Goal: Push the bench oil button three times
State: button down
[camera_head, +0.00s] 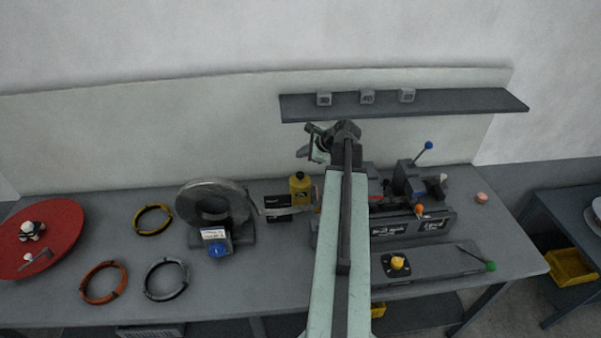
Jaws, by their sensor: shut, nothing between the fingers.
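A yellow round button (397,263) on a black square base sits on a grey plate at the front right of the bench. A yellow bottle with a dark top (300,188) stands at the middle back of the bench; which of the two is the oil button I cannot tell for sure. My arm reaches up the middle of the view. My gripper (311,152) is at its far end, near the back wall, above and beyond the yellow bottle and well away from the yellow button. It is small in view, shut and empty.
A grey machine (432,222) with blue, orange and green knobs stands right of my arm. A wire spool on a stand (213,205) is left of the bottle. Coils (103,282) and a red disc (38,240) lie left. A shelf (450,101) hangs behind.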

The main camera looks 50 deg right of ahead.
notch_tip(320, 180, up, 3)
jog(key=shift+f+p, duration=0.2)
jog(key=shift+p, duration=0.45)
jog(key=shift+f, duration=0.1)
jog(key=b, duration=0.9)
send_near(298, 173)
jog(key=w+f, duration=0.1)
jog(key=w, duration=0.2)
jog(key=w+f, duration=0.1)
jog(key=w, duration=0.1)
jog(key=shift+w+f, duration=0.1)
jog(key=shift+f, duration=0.2)
jog(key=shift+f+b, duration=0.3)
jog(key=shift+f, duration=0.05)
dwell(0.3)
jog(key=shift+f+b, duration=0.9)
jog(key=shift+b, duration=0.05)
dwell(0.7)
dwell(0.4)
jog(key=shift+r+p, duration=1.3)
jog(key=shift+p, duration=0.05)
